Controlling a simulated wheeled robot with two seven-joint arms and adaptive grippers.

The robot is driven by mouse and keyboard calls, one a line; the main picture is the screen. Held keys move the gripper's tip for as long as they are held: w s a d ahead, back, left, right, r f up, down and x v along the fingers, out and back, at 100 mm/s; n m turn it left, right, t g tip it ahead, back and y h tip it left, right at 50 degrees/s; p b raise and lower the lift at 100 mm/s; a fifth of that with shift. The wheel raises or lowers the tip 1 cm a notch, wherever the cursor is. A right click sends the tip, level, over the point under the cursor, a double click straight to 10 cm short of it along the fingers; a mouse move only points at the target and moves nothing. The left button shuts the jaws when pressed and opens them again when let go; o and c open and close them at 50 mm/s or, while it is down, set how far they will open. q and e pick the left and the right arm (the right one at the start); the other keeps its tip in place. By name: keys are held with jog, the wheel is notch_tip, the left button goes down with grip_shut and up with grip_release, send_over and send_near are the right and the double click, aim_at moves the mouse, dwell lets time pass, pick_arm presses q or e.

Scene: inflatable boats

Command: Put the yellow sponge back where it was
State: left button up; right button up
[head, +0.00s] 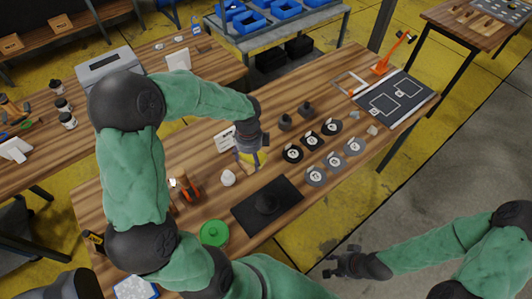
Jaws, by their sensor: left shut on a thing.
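My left gripper (252,157) reaches down over the middle of the wooden workbench. It is shut on the yellow sponge (262,157), which is small in view and partly hidden by the fingers. The sponge is above or near the bench top; I cannot tell whether it touches. My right gripper (338,265) hangs beyond the bench's front edge, over the floor. It looks open and empty.
Near the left gripper are a white card (224,139), a white rounded object (228,178) and a black mat (250,215) bearing a dark round object. Several round discs (315,176) lie to the right. A green round container (214,234) stands at the front.

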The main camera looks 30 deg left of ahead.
pick_arm(q)
jog(key=a+m, duration=0.1)
jog(key=s+a+m, duration=0.1)
jog(key=m, duration=0.1)
jog(key=shift+s, duration=0.25)
jog(key=shift+a+f+m, duration=0.1)
jog(key=shift+f+m, duration=0.1)
jog(key=shift+m, duration=0.3)
jog(key=w+f+b, duration=0.1)
jog(key=w+f, duration=0.2)
jog(key=w, duration=0.1)
jog(key=w+f+b, duration=0.1)
jog(key=w+f, duration=0.2)
jog(key=w, duration=0.1)
jog(key=w+f+b, duration=0.1)
jog(key=w+f, duration=0.2)
jog(key=w, duration=0.2)
jog(key=shift+w+f, duration=0.1)
jog(key=shift+w+f+b, duration=0.15)
jog(key=shift+f+b, duration=0.2)
jog(key=shift+f, duration=0.55)
jog(key=shift+w+f+b, duration=0.1)
jog(key=shift+f+b, duration=0.2)
jog(key=shift+f, duration=0.55)
jog(key=shift+f, duration=0.1)
